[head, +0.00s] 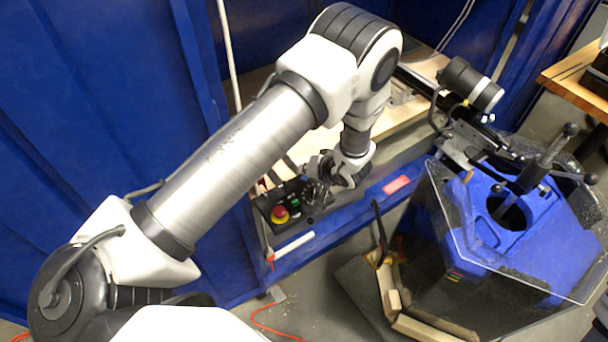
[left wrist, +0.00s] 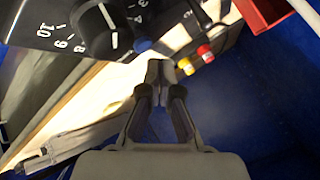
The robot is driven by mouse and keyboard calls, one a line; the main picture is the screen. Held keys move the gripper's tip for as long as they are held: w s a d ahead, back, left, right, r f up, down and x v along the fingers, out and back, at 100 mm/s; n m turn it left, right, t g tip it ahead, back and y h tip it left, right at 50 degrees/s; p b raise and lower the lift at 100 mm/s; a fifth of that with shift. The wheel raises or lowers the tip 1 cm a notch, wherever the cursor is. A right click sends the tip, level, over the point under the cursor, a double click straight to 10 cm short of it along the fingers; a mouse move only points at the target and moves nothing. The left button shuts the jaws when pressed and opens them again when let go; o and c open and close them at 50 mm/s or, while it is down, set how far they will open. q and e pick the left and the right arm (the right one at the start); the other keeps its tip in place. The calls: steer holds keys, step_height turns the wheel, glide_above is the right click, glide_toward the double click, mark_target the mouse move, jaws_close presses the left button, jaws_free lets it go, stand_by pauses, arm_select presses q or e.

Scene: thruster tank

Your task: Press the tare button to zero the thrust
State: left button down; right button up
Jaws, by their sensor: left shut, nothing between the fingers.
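A black control box (head: 266,207) with a red mushroom button (head: 280,213) and a small green button (head: 295,203) stands on the blue ledge. My left gripper (head: 318,190) is at the box's right end, pointing down at it, and hides part of it. In the left wrist view my left gripper (left wrist: 160,72) is shut and empty. Beyond its tips are a black dial (left wrist: 97,27) with white numbers and a small blue button (left wrist: 142,44). No label naming the tare button is readable. I cannot tell whether the fingertips touch anything. My right gripper is not in view.
A blue tank (head: 480,250) with a clear lid stands at the right. Blue walls (head: 100,110) rise at the left.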

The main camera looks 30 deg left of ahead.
mark_target(306, 179)
arm_select(q)
steer(key=shift+f, duration=0.1)
stand_by(0.7)
steer(key=shift+f, duration=0.3)
steer(key=shift+f, duration=0.35)
stand_by(0.7)
steer(key=shift+r+p, duration=0.8)
steer(key=shift+p, duration=0.05)
step_height(306, 179, up, 5)
steer(key=p, duration=0.5)
steer(key=shift+r, duration=0.1)
